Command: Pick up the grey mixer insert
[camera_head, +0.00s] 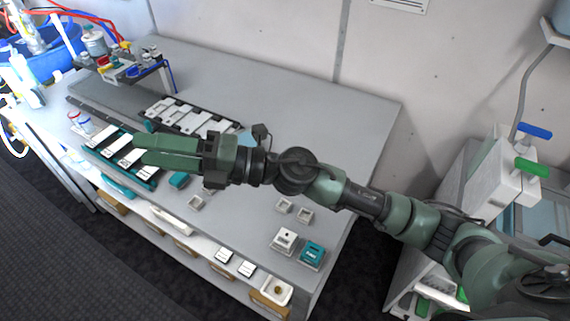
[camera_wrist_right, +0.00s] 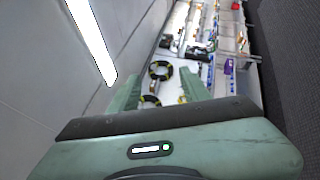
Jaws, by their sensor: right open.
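My right gripper (camera_head: 138,150) reaches in from the right over the bench, its green fingers pointing left above the teal tray (camera_head: 150,184). In the wrist view its two fingers stand apart, with nothing held between them (camera_wrist_right: 165,92). The teal tray holds several light inserts (camera_head: 118,146). A black tray (camera_head: 150,107) behind it holds several light grey inserts (camera_head: 185,117). I cannot tell which of these pieces is the grey mixer insert. The gripper hides part of both trays. My left gripper is not in view.
Small grey blocks (camera_head: 284,205) stand on the bench, with a white box (camera_head: 284,240) and a teal box (camera_head: 312,254) near the front right edge. A metal stand (camera_head: 150,70) is at the back left. The back right of the bench (camera_head: 330,115) is clear.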

